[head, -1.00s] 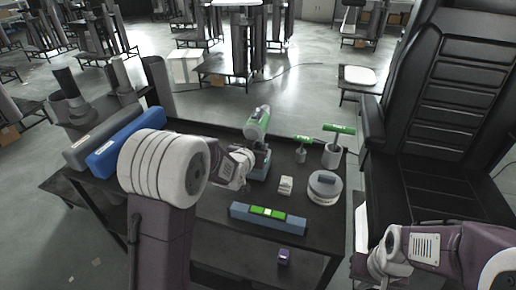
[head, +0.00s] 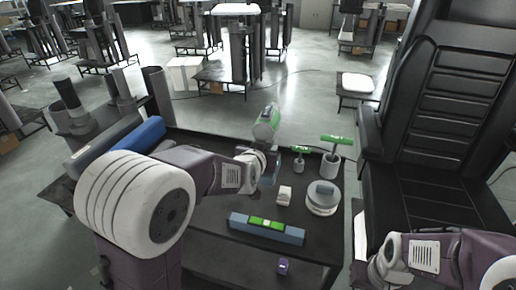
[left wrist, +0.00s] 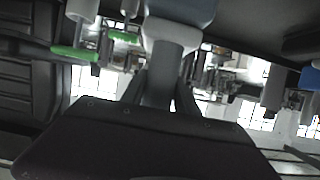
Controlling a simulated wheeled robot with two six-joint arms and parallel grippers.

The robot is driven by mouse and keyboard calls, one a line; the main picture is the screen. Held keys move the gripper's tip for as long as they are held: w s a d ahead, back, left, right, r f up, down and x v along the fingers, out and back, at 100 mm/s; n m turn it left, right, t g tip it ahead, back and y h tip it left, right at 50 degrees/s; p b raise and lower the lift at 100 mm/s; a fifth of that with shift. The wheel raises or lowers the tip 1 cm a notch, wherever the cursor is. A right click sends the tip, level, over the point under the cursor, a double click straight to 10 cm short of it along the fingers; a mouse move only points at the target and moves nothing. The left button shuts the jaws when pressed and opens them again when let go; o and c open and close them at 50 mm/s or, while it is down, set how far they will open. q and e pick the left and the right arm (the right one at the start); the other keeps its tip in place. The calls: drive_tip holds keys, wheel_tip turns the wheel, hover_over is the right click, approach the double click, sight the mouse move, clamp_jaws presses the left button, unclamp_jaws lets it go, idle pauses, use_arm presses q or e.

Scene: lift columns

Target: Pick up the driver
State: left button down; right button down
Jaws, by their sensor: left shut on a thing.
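The driver, green and grey (head: 265,124), is upright near the far edge of the dark table (head: 215,213). My left gripper (head: 271,168) is shut on the driver below its green head. The hand and fingers hide much of its lower part, and I cannot tell whether its base touches the table. In the left wrist view, the driver's pale, blue-grey part (left wrist: 178,12) is at top centre, by the dark gripper fingers (left wrist: 172,92). My right arm's wrist (head: 378,268) is at the lower right, away from the table items; its fingers cannot be made out.
Right of the driver are two green-handled tools (head: 300,153) (head: 336,140), a small pale block (head: 285,195) and a round grey item (head: 322,196). A blue level (head: 265,228) lies in front. Blue and grey rolls (head: 130,145) lie left. A black chair (head: 445,150) stands right.

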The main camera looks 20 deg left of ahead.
use_arm(q)
drive_tip(key=s+d+r+p, duration=0.4)
drive_tip(key=d+r+p, duration=0.1)
drive_tip(key=r+p, duration=0.4)
drive_tip(key=shift+r, duration=0.6)
drive_tip(key=shift+w+d, duration=0.1)
